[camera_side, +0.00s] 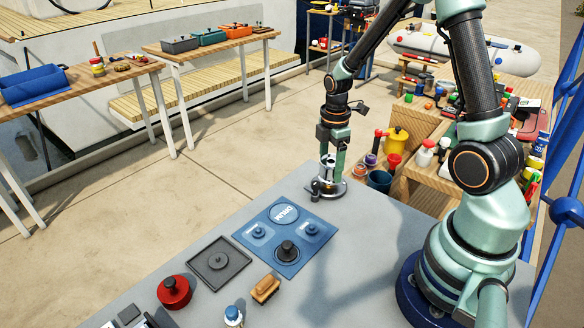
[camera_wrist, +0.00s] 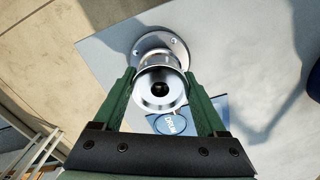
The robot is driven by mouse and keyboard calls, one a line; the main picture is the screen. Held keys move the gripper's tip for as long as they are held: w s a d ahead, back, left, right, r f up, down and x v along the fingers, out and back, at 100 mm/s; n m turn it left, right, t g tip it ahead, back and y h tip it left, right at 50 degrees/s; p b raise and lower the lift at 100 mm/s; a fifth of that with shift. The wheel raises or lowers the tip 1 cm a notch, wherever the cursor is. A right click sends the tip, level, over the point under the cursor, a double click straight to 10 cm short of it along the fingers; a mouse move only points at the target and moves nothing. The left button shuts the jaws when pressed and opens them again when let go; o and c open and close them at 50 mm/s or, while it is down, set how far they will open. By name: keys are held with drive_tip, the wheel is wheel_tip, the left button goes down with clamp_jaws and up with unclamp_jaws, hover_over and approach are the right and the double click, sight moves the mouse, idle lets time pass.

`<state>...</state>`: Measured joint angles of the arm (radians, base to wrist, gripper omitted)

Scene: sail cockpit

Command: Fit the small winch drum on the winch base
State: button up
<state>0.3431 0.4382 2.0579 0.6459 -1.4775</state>
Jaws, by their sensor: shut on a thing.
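My gripper (camera_side: 328,163) stands at the far right of the grey table, pointing down. In the wrist view my gripper (camera_wrist: 162,92) is shut on the small winch drum (camera_wrist: 160,87), a shiny silver cylinder with a dark hole in its top. The drum (camera_side: 325,171) is upright or nearly so. The winch base (camera_side: 335,190) has a round metal flange on the table below it. In the wrist view the base flange (camera_wrist: 178,45) shows bolt holes and sticks out beyond the drum. I cannot tell whether the drum touches the base.
Nearer are a dark square tray (camera_side: 217,261), a red round container (camera_side: 174,292), a wood-backed brush (camera_side: 265,288) and a blue-capped bottle (camera_side: 234,316). A cluttered wooden bench (camera_side: 440,185) stands behind.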

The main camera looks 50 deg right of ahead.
drive_tip(key=shift+f, duration=0.95)
idle(0.3)
drive_tip(key=o, duration=1.6)
drive_tip(key=shift+c, duration=0.2)
drive_tip(key=shift+r, duration=0.1)
drive_tip(key=shift+r, duration=4.1)
drive_tip(key=s+a+r+m+t, duration=0.2)
drive_tip(key=s+a+r+m, duration=0.1)
drive_tip(key=a+r+m, duration=0.3)
drive_tip(key=s+a+r+m+t, duration=0.3)
drive_tip(key=a+r+m, duration=0.3)
drive_tip(key=r+m, duration=0.1)
drive_tip(key=shift+s+a+r+t, duration=0.25)
drive_tip(key=shift+r+t, duration=0.05)
drive_tip(key=shift+r, duration=0.15)
